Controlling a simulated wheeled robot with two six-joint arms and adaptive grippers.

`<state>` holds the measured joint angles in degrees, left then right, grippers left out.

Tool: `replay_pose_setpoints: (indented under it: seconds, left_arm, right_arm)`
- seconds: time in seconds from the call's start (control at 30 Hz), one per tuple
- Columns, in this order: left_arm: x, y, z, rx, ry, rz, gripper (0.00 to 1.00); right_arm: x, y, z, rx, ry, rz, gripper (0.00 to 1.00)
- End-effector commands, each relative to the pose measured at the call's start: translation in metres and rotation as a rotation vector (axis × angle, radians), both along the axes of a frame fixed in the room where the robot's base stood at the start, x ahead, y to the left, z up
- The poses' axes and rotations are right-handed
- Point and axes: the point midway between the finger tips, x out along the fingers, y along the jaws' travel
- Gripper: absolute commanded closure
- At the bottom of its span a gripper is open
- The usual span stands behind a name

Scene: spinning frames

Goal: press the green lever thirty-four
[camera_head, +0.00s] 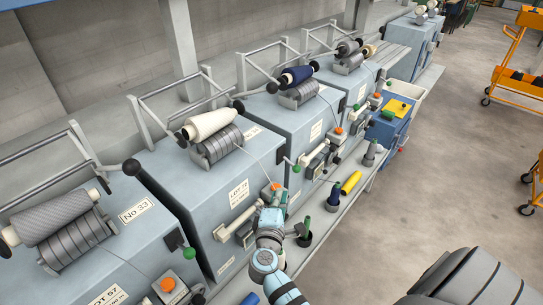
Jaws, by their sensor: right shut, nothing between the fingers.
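A lever with a green knob (296,168) sticks out at the right front corner of the second machine (205,195), which carries a cream spool. That machine's number plate (252,132) is too small to read. The machine to its left has a plate reading No 33 (136,210) and its own green-knobbed lever (189,253). My right gripper (276,194) is shut and empty. It is at the second machine's front, by an orange button, below the green knob and apart from it in the picture. My left gripper is out of view.
A ledge along the machine fronts holds a dark green bobbin (306,228) right beside my wrist, a green cone (333,196), a yellow tube (351,183) and a grey cone (370,153). Orange trolleys (515,80) stand at far right. The floor between is clear.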

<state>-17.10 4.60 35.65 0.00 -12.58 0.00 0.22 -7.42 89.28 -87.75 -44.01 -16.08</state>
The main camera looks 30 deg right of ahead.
Motion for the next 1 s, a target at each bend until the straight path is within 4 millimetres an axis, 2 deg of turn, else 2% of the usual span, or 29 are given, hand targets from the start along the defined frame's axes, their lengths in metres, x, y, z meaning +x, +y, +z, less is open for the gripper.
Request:
replay_pose_setpoints:
  seconds: [0.03, 0.1, 0.47, 0.83, 1.0]
  left_arm:
    - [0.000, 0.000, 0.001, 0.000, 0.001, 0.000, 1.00]
    - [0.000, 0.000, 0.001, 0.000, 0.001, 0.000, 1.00]
    - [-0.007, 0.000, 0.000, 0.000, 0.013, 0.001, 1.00]
    - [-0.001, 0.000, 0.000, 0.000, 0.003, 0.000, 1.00]
    - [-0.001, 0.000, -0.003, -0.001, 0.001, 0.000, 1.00]
  right_arm:
    - [0.001, 0.000, 0.009, -0.014, -0.011, -0.006, 1.00]
    - [0.002, 0.001, 0.013, -0.024, -0.015, -0.008, 1.00]
    - [0.011, 0.004, 0.010, -0.023, -0.016, 0.007, 1.00]
    - [0.056, -0.043, 0.004, -0.024, -0.014, 0.002, 1.00]
    - [0.072, -0.058, 0.001, -0.023, -0.014, 0.004, 1.00]
